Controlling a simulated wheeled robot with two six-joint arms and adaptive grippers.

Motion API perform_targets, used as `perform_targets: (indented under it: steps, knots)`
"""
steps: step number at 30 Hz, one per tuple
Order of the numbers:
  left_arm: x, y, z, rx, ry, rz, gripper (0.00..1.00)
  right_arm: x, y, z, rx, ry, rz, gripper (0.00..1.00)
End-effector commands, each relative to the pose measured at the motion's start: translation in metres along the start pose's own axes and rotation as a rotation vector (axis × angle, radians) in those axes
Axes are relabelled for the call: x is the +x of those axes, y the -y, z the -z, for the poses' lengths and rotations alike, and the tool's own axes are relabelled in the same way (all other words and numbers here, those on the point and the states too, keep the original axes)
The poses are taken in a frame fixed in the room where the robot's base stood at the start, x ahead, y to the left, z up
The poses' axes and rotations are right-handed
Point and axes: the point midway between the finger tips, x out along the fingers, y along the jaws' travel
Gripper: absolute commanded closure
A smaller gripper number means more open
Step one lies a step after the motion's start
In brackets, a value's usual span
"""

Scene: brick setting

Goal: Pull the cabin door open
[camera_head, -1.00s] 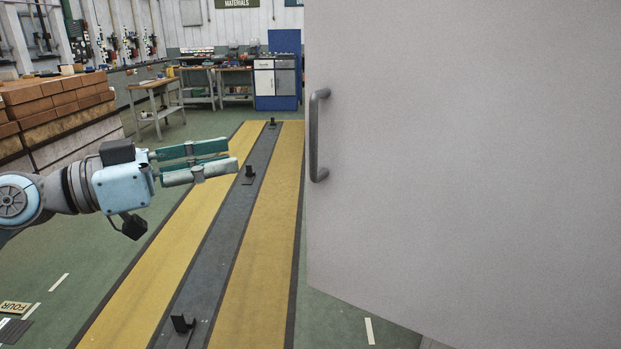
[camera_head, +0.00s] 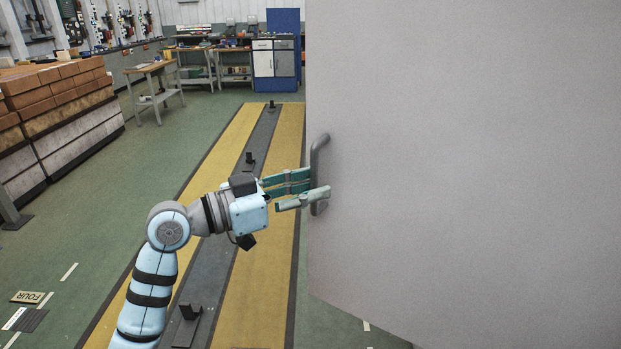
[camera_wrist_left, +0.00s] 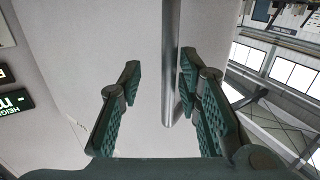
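The cabin door (camera_head: 470,150) is a large plain pale grey panel filling the right of the head view; it also shows in the left wrist view (camera_wrist_left: 85,45). Its grey vertical bar handle (camera_head: 318,150) is near the door's left edge. My left gripper (camera_head: 317,184) is at the lower half of the handle, its fingers reaching around the bar. In the left wrist view the fingers are apart, with the handle (camera_wrist_left: 170,60) between them, closer to the right finger. A gap shows on the left side. My right gripper is not in view.
Pallets of bricks (camera_head: 55,85) stand at the left. Workbenches (camera_head: 152,95) and a blue-and-white cabinet (camera_head: 265,62) stand at the back. A yellow-and-grey floor track with small black brackets (camera_head: 190,312) runs beside the door.

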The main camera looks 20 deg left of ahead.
Motion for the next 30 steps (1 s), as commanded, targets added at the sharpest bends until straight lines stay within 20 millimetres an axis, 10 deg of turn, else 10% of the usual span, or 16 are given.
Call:
perform_targets:
  steps: [10,16,30]
  knots:
    - [0.0054,-0.0005,-0.0003,0.001,0.0,-0.001,0.7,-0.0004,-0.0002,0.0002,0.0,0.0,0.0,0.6]
    - [0.0053,-0.0008,-0.0002,0.0,-0.001,-0.002,1.0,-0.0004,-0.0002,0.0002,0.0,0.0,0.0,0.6]
    - [0.0059,-0.0026,-0.0001,-0.001,-0.001,-0.007,1.0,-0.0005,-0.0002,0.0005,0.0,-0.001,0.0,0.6]
